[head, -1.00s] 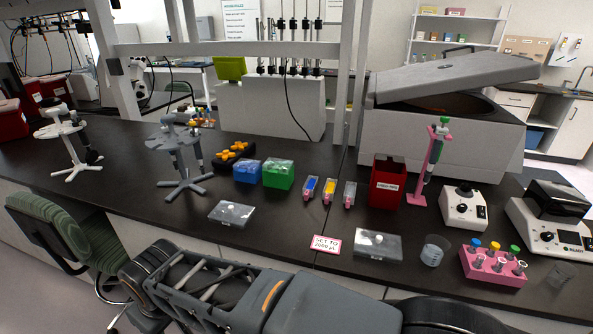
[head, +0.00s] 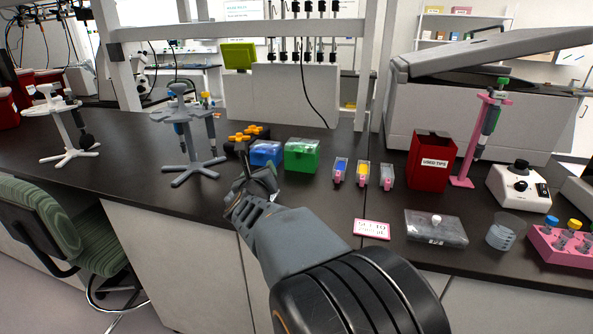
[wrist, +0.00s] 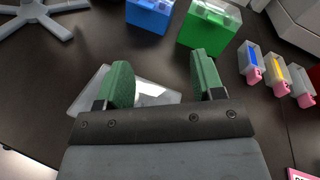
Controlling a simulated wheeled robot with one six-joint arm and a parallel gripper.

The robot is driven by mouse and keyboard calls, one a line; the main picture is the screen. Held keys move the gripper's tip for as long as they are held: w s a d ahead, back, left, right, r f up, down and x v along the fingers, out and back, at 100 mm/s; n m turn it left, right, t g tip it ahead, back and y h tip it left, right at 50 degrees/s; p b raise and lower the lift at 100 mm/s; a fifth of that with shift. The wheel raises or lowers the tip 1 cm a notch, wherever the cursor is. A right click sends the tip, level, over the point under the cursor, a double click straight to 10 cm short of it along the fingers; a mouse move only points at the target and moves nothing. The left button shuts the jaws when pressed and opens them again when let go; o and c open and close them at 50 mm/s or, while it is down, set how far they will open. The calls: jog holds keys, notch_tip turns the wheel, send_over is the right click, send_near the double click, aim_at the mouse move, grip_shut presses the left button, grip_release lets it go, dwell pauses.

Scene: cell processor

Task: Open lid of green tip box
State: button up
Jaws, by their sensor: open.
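The green tip box (head: 302,158) stands on the dark bench, right of the blue tip box (head: 265,153). It has a clear lid on top, which looks closed. In the wrist view the green box (wrist: 209,24) is at the top, just beyond my right fingertip, and the blue box (wrist: 150,13) is left of it. My gripper (wrist: 161,72) is open and empty, with its green finger pads apart, pointing toward the boxes. In the head view my gripper (head: 245,182) is in front and left of the green box, not visibly touching it.
A clear flat case (wrist: 92,88) lies partly hidden beneath my gripper. Grey pipette stand (head: 180,130) is left. Three small tip holders (head: 363,174), a red used-tips bin (head: 432,158) and a pink pipette stand (head: 466,160) are right. The bench between the green box and pink sign (head: 371,229) is clear.

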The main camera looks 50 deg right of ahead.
aim_at(298, 152)
jog(key=s+d+m+g+h, duration=0.1)
jog(key=d+m, duration=0.1)
jog(key=s+d+f+m+g+h+b, duration=0.1)
jog(key=m, duration=0.2)
jog(key=s+d+m+g+h, duration=0.1)
jog(key=d+m, duration=0.1)
jog(key=shift+d+f+m+h, duration=0.15)
jog(key=shift+d+m+h, duration=0.15)
jog(key=shift+d+m, duration=0.1)
jog(key=shift+g, duration=0.3)
jog(key=x, duration=1.3)
jog(key=shift+d+p, duration=0.1)
jog(key=shift+p, duration=0.25)
grip_shut()
